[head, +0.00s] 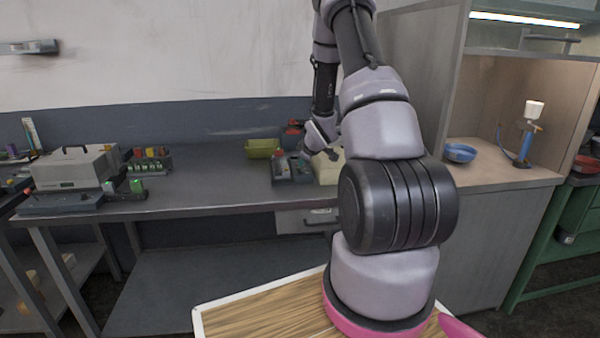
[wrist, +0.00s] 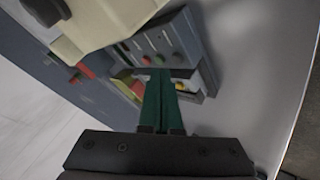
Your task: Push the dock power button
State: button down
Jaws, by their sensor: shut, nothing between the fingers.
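A dark grey dock unit (head: 292,170) stands on the grey workbench, near its right end. In the wrist view the dock (wrist: 189,35) shows a panel with several small red and green buttons or lights. I cannot tell which one is the power button. My gripper (wrist: 159,72) is shut and empty, its two dark green fingers side by side. The fingertips appear over the dock's near edge, just short of the panel; whether they touch is unclear. In the head view my gripper (head: 333,152) is small and partly hidden beside the dock.
A pale box (head: 327,168) stands right beside the dock. A yellow-green bin (head: 262,148) is behind to the left. A grey machine (head: 75,169) and a rack of coloured parts (head: 150,160) sit farther left. The bench (head: 215,180) between is clear.

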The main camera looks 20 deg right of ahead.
jog(key=shift+r, duration=3)
jog(key=s+a+r+m+g, duration=0.1)
jog(key=s+a+r+m, duration=0.25)
jog(key=s+r, duration=0.45)
jog(key=s+a+r+m, duration=0.3)
jog(key=s+a+r, duration=0.15)
jog(key=r, duration=0.75)
jog(key=s+a+r+m+y, duration=0.1)
jog(key=s+a+r+m, duration=0.1)
jog(key=s, duration=0.5)
jog(key=s+a+r+m+y, duration=0.1)
jog(key=s+a+r+m, duration=0.1)
jog(key=s+a, duration=0.3)
jog(key=s+a+r+m+g+y, duration=0.1)
jog(key=s+a+r+m, duration=0.1)
jog(key=s, duration=0.9)
jog(key=shift+a+r, duration=0.65)
jog(key=shift+a, duration=0.15)
